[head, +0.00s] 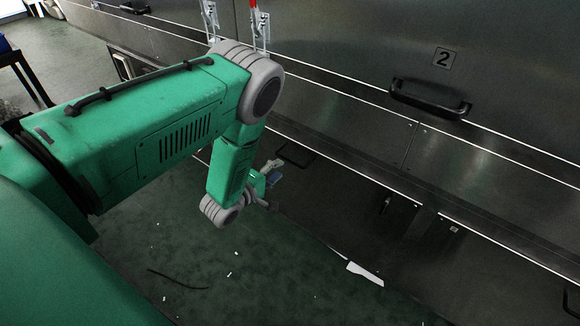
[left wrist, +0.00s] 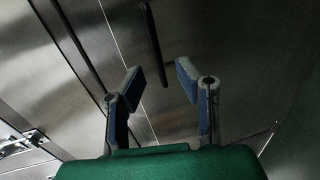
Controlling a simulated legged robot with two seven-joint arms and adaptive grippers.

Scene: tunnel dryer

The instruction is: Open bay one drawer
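A lower steel drawer front (head: 345,170) runs along the machine, left of and below the panel marked 2. A dark bar handle (head: 296,154) on it is just beyond my left gripper (head: 272,173). In the left wrist view, my left gripper (left wrist: 160,78) is open and empty, with a blue-padded finger on each side. The dark handle (left wrist: 153,42) lies ahead, in line with the gap between the fingers and apart from them. The drawer looks closed. No bay one label can be read. My right gripper is not in view.
A large panel marked 2 (head: 443,58) with a black handle (head: 430,98) is at the upper right. Red-handled latches (head: 256,22) are at the top. The green floor (head: 240,270) has small white scraps and a dark strip (head: 178,280).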

